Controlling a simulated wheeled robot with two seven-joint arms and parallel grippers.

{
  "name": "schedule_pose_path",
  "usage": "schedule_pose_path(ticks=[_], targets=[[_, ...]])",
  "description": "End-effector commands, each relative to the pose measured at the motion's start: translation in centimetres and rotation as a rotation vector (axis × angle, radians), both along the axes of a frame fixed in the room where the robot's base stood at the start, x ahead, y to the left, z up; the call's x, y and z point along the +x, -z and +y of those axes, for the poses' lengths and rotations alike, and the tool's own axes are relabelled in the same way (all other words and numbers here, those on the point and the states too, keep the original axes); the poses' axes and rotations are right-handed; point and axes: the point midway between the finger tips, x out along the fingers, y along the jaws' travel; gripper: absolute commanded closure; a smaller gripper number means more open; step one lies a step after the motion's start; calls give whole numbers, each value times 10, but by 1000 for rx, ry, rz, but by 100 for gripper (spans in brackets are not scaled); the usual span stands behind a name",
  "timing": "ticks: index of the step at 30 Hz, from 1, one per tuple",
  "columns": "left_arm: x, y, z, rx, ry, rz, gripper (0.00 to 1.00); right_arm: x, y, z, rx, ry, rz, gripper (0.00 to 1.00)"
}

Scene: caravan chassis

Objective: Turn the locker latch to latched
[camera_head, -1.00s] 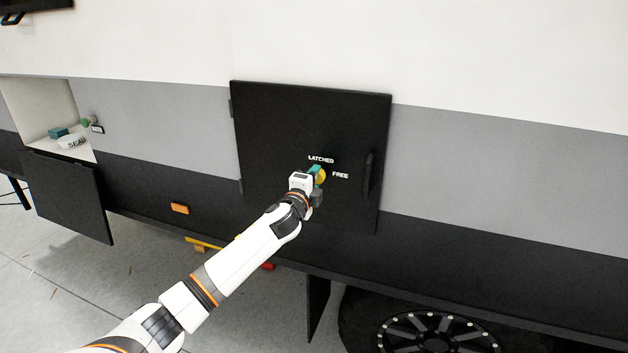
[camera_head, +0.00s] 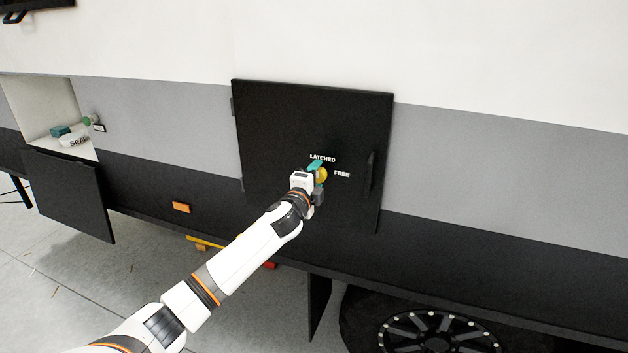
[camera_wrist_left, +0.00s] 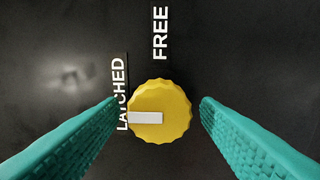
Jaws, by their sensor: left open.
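The locker latch is a yellow scalloped knob (camera_head: 321,174) on the black locker door (camera_head: 290,115). In the left wrist view the knob (camera_wrist_left: 172,108) has a white pointer bar (camera_wrist_left: 145,118) aimed left at the LATCHED label (camera_wrist_left: 122,93). The FREE label (camera_wrist_left: 160,32) lies above the knob there. My left gripper (camera_wrist_left: 158,112) is open, with one teal finger on each side of the knob and a visible gap to each. In the head view the left gripper (camera_head: 318,178) is at the door, partly covering the knob. My right gripper is not in view.
The locker door has a dark handle (camera_head: 370,173) right of the knob. An open compartment (camera_head: 35,105) with its flap hanging down (camera_head: 65,195) is at the left. An orange marker light (camera_head: 181,207) sits below left of the door. A wheel (camera_head: 440,332) is at the bottom right.

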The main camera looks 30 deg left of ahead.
Motion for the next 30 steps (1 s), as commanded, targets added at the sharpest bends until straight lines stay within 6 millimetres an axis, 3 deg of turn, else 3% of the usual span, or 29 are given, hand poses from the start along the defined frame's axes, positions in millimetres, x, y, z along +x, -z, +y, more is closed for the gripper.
schedule_pose_path(ticks=[7,21,30], targets=[[-20,2,-5,3,1,1,43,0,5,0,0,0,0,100],[-103,3,-25,1,1,2,43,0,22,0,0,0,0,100],[-117,0,-28,0,-1,1,43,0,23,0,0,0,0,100]])
